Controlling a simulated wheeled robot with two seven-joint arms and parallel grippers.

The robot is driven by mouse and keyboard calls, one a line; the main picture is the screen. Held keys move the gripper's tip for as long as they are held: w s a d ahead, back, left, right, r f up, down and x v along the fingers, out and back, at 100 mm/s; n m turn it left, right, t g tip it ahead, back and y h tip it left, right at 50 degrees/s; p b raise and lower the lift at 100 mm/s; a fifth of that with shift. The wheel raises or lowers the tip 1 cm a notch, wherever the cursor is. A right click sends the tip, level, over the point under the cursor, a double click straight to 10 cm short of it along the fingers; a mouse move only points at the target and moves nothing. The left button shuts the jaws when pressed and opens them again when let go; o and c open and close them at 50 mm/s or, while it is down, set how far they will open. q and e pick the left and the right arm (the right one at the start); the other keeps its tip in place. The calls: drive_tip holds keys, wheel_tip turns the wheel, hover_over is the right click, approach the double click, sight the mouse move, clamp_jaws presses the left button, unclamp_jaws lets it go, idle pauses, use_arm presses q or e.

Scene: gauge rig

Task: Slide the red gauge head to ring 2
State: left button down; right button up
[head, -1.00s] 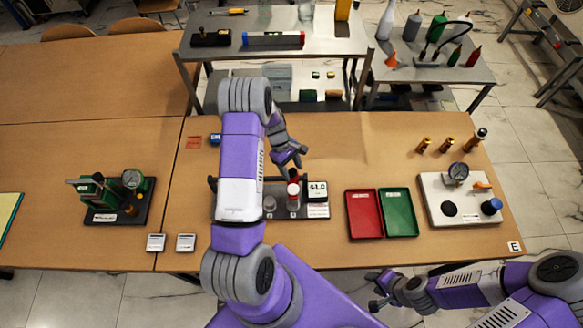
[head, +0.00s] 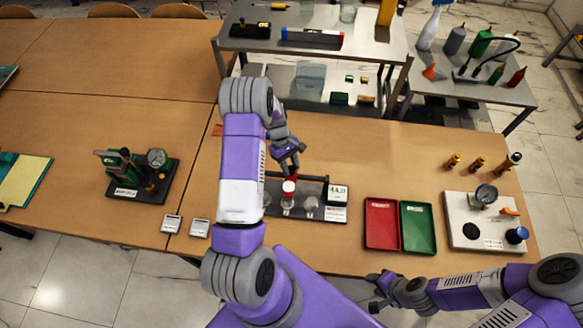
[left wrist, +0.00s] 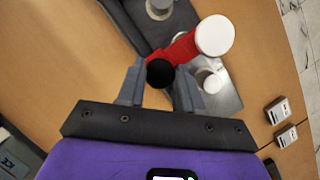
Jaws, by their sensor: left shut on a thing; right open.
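The red gauge head (head: 289,187) is on the dark gauge rig (head: 273,209), with a pale post under it and a grey post (head: 311,205) to its right. My left gripper (head: 288,158) is shut on the gauge head's black knob from behind. In the left wrist view the knob sits between the fingertips of the left gripper (left wrist: 159,80), and the red gauge head (left wrist: 181,49) ends in a white round cap. Ring numbers are too small to read. My right gripper (head: 375,290) is open and empty near the table's front edge.
A green gauge device (head: 123,170) stands at left.

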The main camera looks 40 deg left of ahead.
use_arm(q)
drive_tip(key=shift+s+a, duration=0.15)
drive_tip(key=shift+a, duration=0.15)
drive_tip(key=c, duration=0.8)
unclamp_jaws()
drive_tip(key=shift+o, duration=0.2)
drive_tip(key=v, duration=0.7)
drive_tip(key=shift+r, duration=0.3)
